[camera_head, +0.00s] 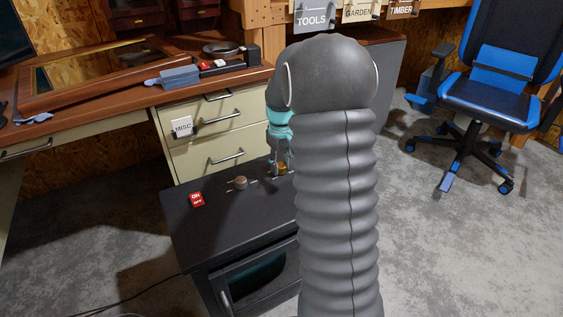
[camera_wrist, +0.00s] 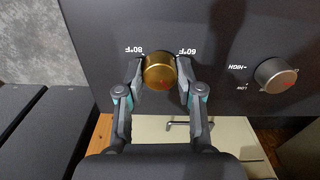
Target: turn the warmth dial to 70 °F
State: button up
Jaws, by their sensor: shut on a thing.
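The warmth dial is a round gold knob (camera_wrist: 159,71) on the dark top of the heater (camera_wrist: 225,30). In the wrist view the upside-down marks 80°F and 60°F stand on either side of it. A small reddish mark shows low on the knob's face. My gripper (camera_wrist: 159,80) has a finger on each side of the knob and is shut on it. In the head view the gripper (camera_head: 280,160) reaches down at the gold knob (camera_head: 282,168), partly hidden behind my arm. The dial's exact setting is too small to read.
A silver knob (camera_wrist: 275,76) marked LOW and HIGH sits beside the dial; it also shows in the head view (camera_head: 240,183). A red ON switch (camera_head: 197,199) is on the heater's left. Cream drawers (camera_head: 215,150) stand close behind. A blue chair (camera_head: 492,85) is at right.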

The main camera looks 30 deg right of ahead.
aim_at(281, 165)
jog(key=m, duration=0.6)
jog(key=shift+p, duration=0.4)
jog(key=shift+m, duration=0.4)
jog(key=o, duration=1.2)
jog(key=shift+c, duration=0.2)
notch_tip(281, 165, up, 12)
